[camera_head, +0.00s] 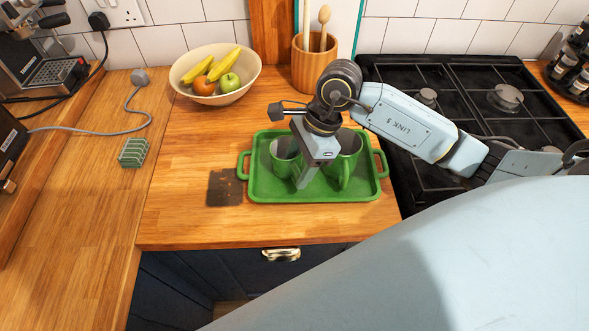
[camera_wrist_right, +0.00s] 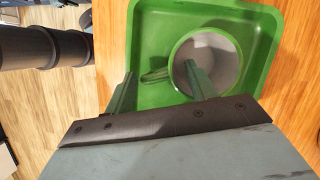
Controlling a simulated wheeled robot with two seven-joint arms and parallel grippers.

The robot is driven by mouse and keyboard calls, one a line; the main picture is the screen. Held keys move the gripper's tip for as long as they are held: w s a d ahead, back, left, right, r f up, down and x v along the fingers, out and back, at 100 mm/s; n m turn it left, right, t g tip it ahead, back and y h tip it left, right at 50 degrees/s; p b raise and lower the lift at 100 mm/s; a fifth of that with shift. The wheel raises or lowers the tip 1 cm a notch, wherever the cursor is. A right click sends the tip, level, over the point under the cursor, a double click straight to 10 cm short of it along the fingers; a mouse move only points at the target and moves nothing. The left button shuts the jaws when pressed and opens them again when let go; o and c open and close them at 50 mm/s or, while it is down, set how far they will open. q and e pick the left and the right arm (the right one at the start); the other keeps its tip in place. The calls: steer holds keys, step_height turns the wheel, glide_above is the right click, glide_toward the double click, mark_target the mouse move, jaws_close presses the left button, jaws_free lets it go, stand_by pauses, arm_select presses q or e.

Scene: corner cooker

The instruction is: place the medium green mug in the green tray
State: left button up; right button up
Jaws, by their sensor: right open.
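The green tray (camera_head: 318,196) lies flat on the wooden counter and also shows in the wrist view (camera_wrist_right: 262,40). Two green mugs stand upright in it: one on the left (camera_head: 283,160) and a larger-looking one on the right (camera_head: 350,162), its handle facing the near side. Which is the medium one I cannot tell for sure. My right gripper (camera_head: 302,178) is open, low over the tray between the mugs, hiding part of each. In the wrist view, its fingers (camera_wrist_right: 160,72) are apart around the near wall and handle of one mug (camera_wrist_right: 207,58). My left gripper is out of view.
A fruit bowl (camera_head: 216,89) and a wooden utensil pot (camera_head: 314,66) stand behind the tray. The black gas hob (camera_head: 440,110) is to the right.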

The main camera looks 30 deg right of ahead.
steer(key=v, duration=0.9)
steer(key=shift+r, duration=0.3)
steer(key=shift+d, duration=0.1)
